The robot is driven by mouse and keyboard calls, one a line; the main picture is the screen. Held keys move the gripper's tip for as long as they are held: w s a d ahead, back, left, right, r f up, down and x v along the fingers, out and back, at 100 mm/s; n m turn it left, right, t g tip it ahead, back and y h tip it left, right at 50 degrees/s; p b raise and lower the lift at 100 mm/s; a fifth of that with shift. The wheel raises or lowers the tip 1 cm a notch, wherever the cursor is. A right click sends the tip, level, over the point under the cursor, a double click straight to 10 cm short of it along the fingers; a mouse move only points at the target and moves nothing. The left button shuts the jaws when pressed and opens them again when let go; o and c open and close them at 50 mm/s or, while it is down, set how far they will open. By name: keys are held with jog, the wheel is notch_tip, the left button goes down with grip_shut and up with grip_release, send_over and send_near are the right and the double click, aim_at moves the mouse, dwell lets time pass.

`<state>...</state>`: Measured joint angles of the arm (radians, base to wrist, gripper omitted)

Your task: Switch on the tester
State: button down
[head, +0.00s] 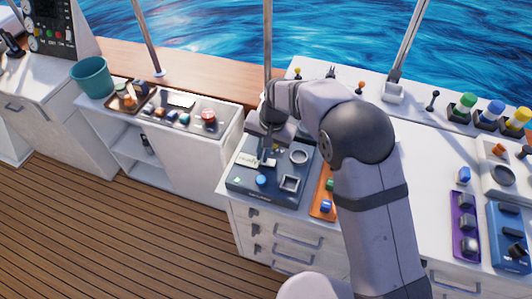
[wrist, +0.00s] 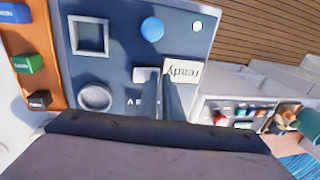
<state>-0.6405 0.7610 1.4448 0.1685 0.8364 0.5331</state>
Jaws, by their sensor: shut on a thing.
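The tester is a dark blue panel (head: 240,186) on the counter, also filling the upper middle of the wrist view (wrist: 118,62). It carries a blue knob (wrist: 152,29), a square frame (wrist: 89,36), a round ring (wrist: 95,97) and a small pale display (wrist: 184,71) reading "ready". A small light (wrist: 197,26) at its corner looks bright white with a green rim. My gripper (head: 267,161) is down at the panel beside the display, its fingers (wrist: 160,84) close together on the tester's switch. The switch's pale base (wrist: 146,74) shows beside the fingertips; the rest is hidden.
An orange panel (head: 321,196) with coloured blocks lies right beside the tester. Purple (head: 466,215) and blue (head: 508,233) panels lie further right. Across a gap at the left are a grey panel (head: 185,105) with a red button, a brown tray (head: 128,106) and a green bucket (head: 92,78).

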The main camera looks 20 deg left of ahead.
jog(key=shift+s+d+f, duration=0.25)
jog(key=shift+s+f, duration=0.1)
jog(key=shift+f, duration=0.25)
jog(key=shift+w+d, duration=0.1)
jog(key=shift+d, duration=0.2)
jog(key=shift+r, duration=0.15)
jog(key=shift+w+a+r+p, duration=0.1)
jog(key=shift+w+r+p, duration=0.05)
jog(key=shift+r+p, duration=0.55)
jog(key=r+p, duration=0.1)
jog(key=r, duration=0.1)
jog(key=a+r+p, duration=0.1)
jog(key=r+p, duration=0.1)
jog(key=shift+r, duration=0.1)
notch_tip(320, 180, up, 9)
jog(key=a+b, duration=0.1)
jog(key=b, duration=0.3)
jog(key=shift+a, duration=0.35)
jog(key=shift+w, duration=0.1)
